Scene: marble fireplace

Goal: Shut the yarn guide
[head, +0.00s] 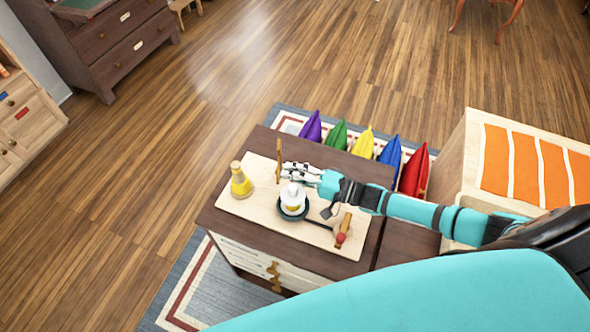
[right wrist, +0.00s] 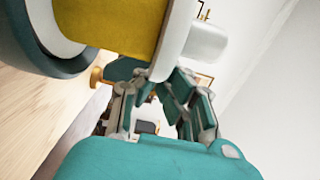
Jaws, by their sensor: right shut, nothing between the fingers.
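A yarn winder stands on a pale wooden board (head: 240,203) on top of a dark cabinet. Its white spool (head: 293,190) with yellow yarn sits on a dark teal disc; the yellow yarn (right wrist: 113,25) fills the top of the right wrist view. A thin upright wooden post (head: 279,160), which looks like the yarn guide, rises behind the spool; whether it is open or shut is unclear. My right gripper (head: 287,171) is shut and empty, just behind the spool with its tips close to the post. Contact cannot be told. My left gripper is out of view.
A yellow yarn cone (head: 241,181) stands on the board's left. A crank handle with a red knob (head: 340,238) is at its right front. Several coloured cushions (head: 363,143) lie behind the cabinet (head: 222,226). A light wooden crate (head: 465,150) stands at the right.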

